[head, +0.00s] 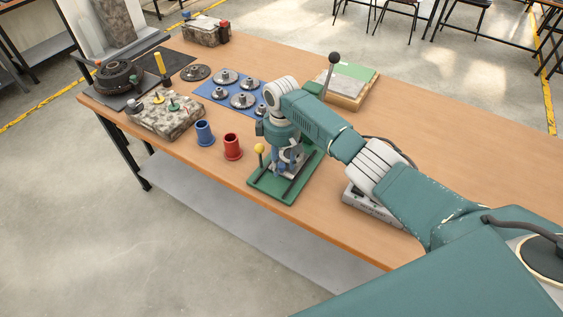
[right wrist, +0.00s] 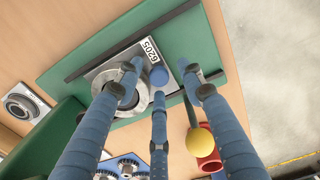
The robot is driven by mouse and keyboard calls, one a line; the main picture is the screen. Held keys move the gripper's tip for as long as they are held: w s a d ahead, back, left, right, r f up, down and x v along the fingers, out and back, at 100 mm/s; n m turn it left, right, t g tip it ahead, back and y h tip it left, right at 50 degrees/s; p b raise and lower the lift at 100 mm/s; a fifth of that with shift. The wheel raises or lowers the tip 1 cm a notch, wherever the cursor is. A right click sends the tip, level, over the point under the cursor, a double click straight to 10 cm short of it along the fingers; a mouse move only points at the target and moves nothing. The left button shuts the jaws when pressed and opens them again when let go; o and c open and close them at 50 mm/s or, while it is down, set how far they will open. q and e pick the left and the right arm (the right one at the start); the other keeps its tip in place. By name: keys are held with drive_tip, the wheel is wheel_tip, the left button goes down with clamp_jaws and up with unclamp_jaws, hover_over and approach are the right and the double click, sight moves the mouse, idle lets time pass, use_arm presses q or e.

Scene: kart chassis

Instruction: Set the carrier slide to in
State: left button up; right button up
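The green press base (head: 262,187) stands near the table's front edge. Its carrier slide is a grey plate with a round metal ring (right wrist: 112,80) and a white number label, lying between two dark rails; my gripper partly hides it in the head view. My right gripper (head: 287,163) points down over the carrier. My left gripper is not in view.
A yellow ball knob (head: 260,148) on a stalk stands close to the gripper's fingers. A red cup (head: 232,147) and a blue cup (head: 204,133) stand left of the base. A blue mat (head: 218,95) holds several metal gears. A black-knobbed lever (head: 333,58) rises behind my arm.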

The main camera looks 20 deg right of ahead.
drive_tip(key=shift+r, duration=0.55)
wheel_tip(320, 180, up, 11)
